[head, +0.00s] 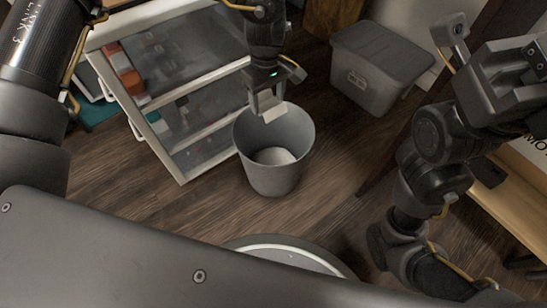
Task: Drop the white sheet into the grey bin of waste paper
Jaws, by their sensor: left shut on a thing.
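The grey bin (262,176) stands upright on the wood floor near the middle of the view, its mouth open upward. White waste paper (273,156) lies inside at the bottom. My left gripper (267,101) points down over the back part of the bin's mouth. It is shut on the small white sheet (273,113), which hangs at about the height of the rim. I cannot tell whether the sheet touches the bin. My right gripper (512,75) is at the upper right, far from the bin; its fingertips do not show clearly.
A white-framed cabinet (185,135) with clear shelves and coloured boxes stands left of the bin. A lidded grey storage box (372,78) stands at the back right. A wooden bench (507,205) is at the right edge. Dark wood floor is clear around the bin's front.

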